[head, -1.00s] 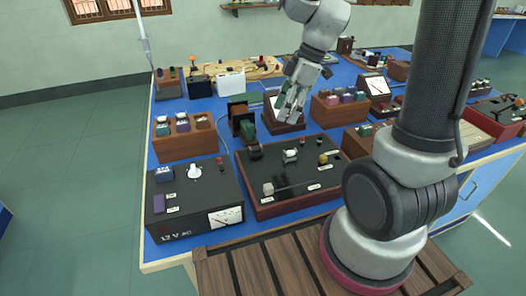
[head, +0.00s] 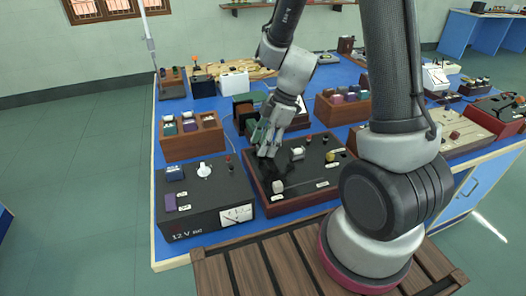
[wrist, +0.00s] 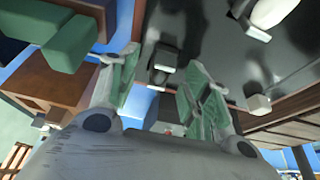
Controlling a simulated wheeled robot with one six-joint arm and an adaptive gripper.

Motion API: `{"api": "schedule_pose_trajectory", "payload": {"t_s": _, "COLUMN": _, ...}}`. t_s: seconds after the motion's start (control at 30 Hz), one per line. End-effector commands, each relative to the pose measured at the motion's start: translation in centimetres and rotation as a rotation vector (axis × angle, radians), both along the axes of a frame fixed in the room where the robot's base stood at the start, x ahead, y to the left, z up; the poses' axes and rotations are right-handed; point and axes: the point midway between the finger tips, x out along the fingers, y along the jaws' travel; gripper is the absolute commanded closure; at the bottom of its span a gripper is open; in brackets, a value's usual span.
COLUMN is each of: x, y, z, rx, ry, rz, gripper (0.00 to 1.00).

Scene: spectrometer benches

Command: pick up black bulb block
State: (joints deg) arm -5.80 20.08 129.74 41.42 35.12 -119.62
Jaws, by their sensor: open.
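A small black block (wrist: 164,60), which looks like the bulb block, sits near the edge of a dark-topped wooden board (wrist: 203,35) in the wrist view. My gripper (head: 267,151) is open and points down over the far left part of that board in the head view. In the wrist view its two pale green-and-grey fingers stand to either side of the black block, with no clear contact on it. In the head view my gripper hides the block.
A black 12 V supply box (head: 205,205) with a meter stands left of the board. A wooden rack (head: 190,142) of small blocks is behind it. A green block (wrist: 72,45) lies close beside the left finger.

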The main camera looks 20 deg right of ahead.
Motion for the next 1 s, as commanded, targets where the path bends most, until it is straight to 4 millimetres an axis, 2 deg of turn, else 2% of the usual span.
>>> {"api": "schedule_pose_trajectory", "payload": {"t_s": 0.1, "x": 0.0, "y": 0.0, "z": 0.0, "rx": 0.0, "ry": 0.0, "rz": 0.0, "gripper": 0.52}}
{"api": "schedule_pose_trajectory", "payload": {"t_s": 0.37, "x": 0.0, "y": 0.0, "z": 0.1, "rx": 0.0, "ry": 0.0, "rz": -0.001, "gripper": 0.99}}
{"api": "schedule_pose_trajectory", "payload": {"t_s": 0.63, "x": 0.0, "y": 0.0, "z": 0.1, "rx": 0.0, "ry": -0.001, "rz": -0.001, "gripper": 1.0}}
{"api": "schedule_pose_trajectory", "payload": {"t_s": 0.73, "x": 0.1, "y": 0.0, "z": 0.8, "rx": 0.001, "ry": -0.003, "rz": -0.001, "gripper": 1.0}}
{"api": "schedule_pose_trajectory", "payload": {"t_s": 1.0, "x": 0.1, "y": 0.0, "z": 6.2, "rx": 0.001, "ry": -0.006, "rz": 0.0, "gripper": 1.0}}
